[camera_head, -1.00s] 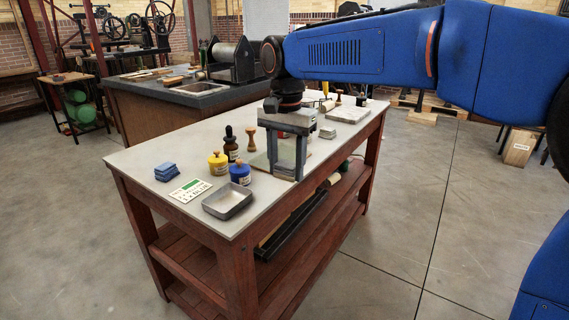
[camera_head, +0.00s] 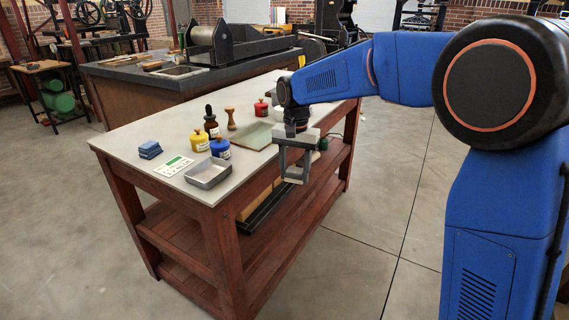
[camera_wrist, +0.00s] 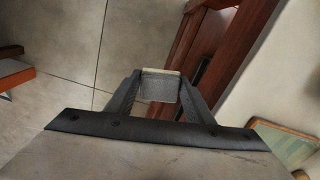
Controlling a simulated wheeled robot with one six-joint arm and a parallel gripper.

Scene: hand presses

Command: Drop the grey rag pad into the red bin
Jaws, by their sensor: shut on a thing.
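My gripper (camera_head: 294,176) hangs down beyond the table's near long edge. In the wrist view its two dark fingers (camera_wrist: 158,88) are shut on the grey rag pad (camera_wrist: 160,87), a small grey block with a pale upper edge. The pad is held clear of the table, with floor and the table's side behind it. No red bin shows in either view.
The table (camera_head: 232,188) holds a grey tray (camera_head: 207,173), blue pads (camera_head: 149,150), a label card (camera_head: 174,165), yellow (camera_head: 199,141) and blue (camera_head: 220,148) pots, a brown bottle (camera_head: 211,122) and a red pot (camera_head: 261,108). Open floor (camera_head: 375,200) lies to the right.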

